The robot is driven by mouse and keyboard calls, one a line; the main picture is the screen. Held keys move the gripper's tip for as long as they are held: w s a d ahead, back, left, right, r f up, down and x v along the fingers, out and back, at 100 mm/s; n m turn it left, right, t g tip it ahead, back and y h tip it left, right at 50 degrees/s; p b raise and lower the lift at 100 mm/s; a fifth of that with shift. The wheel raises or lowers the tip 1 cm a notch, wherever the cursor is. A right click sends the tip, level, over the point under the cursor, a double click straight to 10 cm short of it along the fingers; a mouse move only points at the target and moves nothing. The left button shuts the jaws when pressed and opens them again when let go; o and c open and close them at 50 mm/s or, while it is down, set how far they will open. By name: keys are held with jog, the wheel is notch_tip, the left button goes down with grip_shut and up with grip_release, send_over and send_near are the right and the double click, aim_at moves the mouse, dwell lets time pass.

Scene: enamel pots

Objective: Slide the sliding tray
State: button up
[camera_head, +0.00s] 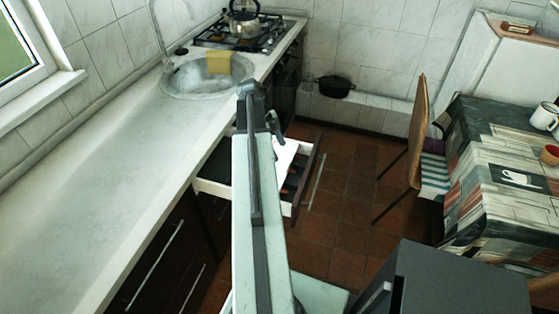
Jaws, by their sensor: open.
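The sliding tray is a drawer (305,180) under the worktop, pulled out over the floor. It has white side walls, a dark inside and a dark front with a long metal handle (318,181). My arm reaches across the middle of the view and hides the central part of the drawer. My gripper (277,127) is at the far end of my arm, above the drawer's far side. It is open, and nothing shows between its fingers. I cannot tell whether it touches the drawer.
The long worktop (85,200) runs along the left, with a round sink (195,85) and a gas stove (235,40) carrying a kettle (243,20). A chair (418,135) and table (490,180) stand right. A black pot (334,86) sits on a back ledge. Tiled floor (340,210) is clear between.

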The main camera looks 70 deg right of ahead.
aim_at(285, 163)
jog(key=b+x, duration=0.7)
jog(key=x, duration=0.1)
jog(key=shift+r, duration=0.1)
jog(key=shift+s, duration=0.1)
grip_shut()
